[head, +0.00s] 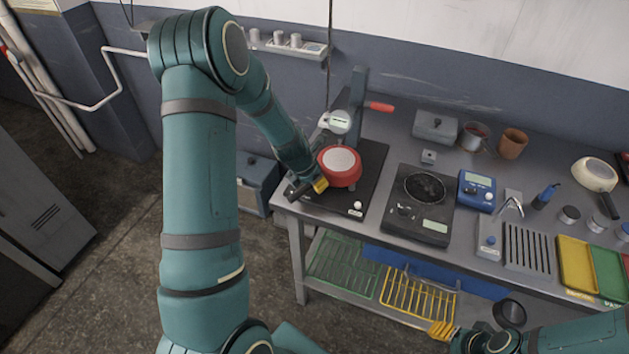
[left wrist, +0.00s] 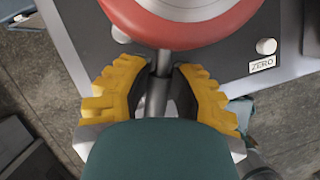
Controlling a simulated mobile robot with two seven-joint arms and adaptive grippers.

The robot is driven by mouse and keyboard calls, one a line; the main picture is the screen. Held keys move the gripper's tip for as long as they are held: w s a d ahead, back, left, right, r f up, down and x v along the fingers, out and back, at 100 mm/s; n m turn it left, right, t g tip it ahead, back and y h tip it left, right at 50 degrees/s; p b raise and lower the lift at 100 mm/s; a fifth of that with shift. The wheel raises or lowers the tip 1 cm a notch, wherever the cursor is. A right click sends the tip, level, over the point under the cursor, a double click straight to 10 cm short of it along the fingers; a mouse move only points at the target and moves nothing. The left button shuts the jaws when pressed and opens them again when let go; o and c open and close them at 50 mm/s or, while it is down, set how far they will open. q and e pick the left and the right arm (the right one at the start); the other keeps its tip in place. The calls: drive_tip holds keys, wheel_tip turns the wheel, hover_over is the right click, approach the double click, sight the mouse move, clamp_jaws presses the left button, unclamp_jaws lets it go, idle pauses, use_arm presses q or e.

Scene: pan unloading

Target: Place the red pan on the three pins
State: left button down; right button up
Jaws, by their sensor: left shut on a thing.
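The red pan (head: 340,166), with a pale round disc in its middle, is over the dark plate (head: 372,158) of a post stand at the left end of the bench. In the left wrist view the pan (left wrist: 185,25) is cut off at the top, with its grey handle (left wrist: 160,64) pointing at me. My left gripper (head: 320,186) is shut on this handle; its yellow fingers (left wrist: 153,88) flank it.
A knob (left wrist: 266,46) sits by a ZERO label on the plate. A black hotplate (head: 420,205) and blue meter (head: 477,190) are to the right. A yellow rack (head: 418,297) is below.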

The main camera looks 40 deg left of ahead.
use_arm(q)
drive_tip(key=shift+s+f, duration=0.15)
drive_tip(key=shift+f, duration=0.05)
drive_tip(key=c, duration=0.7)
unclamp_jaws()
drive_tip(key=shift+c, duration=0.2)
drive_tip(key=shift+r, duration=0.55)
drive_tip(key=v, duration=1.1)
drive_tip(key=shift+s, duration=0.15)
